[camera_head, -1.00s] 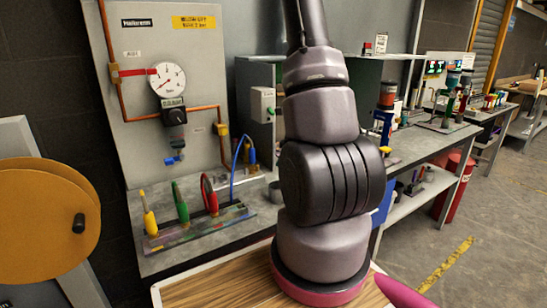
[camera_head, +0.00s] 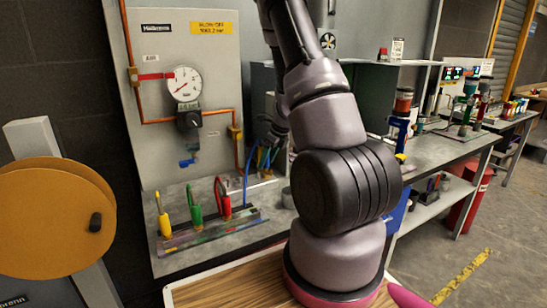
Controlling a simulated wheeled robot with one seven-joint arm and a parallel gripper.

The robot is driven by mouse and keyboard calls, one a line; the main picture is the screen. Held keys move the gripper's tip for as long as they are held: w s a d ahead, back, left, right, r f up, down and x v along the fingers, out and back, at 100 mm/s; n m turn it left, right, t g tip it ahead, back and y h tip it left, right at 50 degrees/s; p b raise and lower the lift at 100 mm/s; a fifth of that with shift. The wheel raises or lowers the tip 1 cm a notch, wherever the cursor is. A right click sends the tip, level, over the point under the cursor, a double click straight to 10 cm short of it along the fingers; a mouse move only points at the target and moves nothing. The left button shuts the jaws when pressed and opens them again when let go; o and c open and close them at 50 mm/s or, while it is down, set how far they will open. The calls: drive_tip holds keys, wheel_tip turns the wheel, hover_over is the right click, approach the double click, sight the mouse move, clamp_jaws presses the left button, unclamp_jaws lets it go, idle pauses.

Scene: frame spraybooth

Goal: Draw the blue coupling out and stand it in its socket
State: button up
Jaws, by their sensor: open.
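A slim blue piece (camera_head: 247,172), which looks like a hose or the stem of the blue coupling, rises in a curve near the right end of the rail. Its upper end passes among small yellow and green pieces below my gripper, where I cannot tell its exact shape. My gripper (camera_head: 268,141) is open, pointing down over this cluster beside the cabinet. Its fingertips are small and dark, and I cannot tell whether they touch anything. The multicoloured socket rail (camera_head: 180,243) lies on the bench. Yellow (camera_head: 164,217), green (camera_head: 195,206) and red (camera_head: 224,200) couplings stand along it.
A panel with a pressure gauge (camera_head: 184,83) and copper pipe stands behind the rail. A green-grey cabinet (camera_head: 367,97) stands behind my arm. A grey cup (camera_head: 287,198) sits right of the rail. An orange reel (camera_head: 50,220) is at the left. My arm covers much of the bench.

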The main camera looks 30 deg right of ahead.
drive_tip(key=shift+f, duration=0.25)
clamp_jaws()
drive_tip(key=c, duration=0.8)
unclamp_jaws()
clamp_jaws()
drive_tip(key=shift+w+r, duration=0.1)
drive_tip(key=shift+r, duration=0.35)
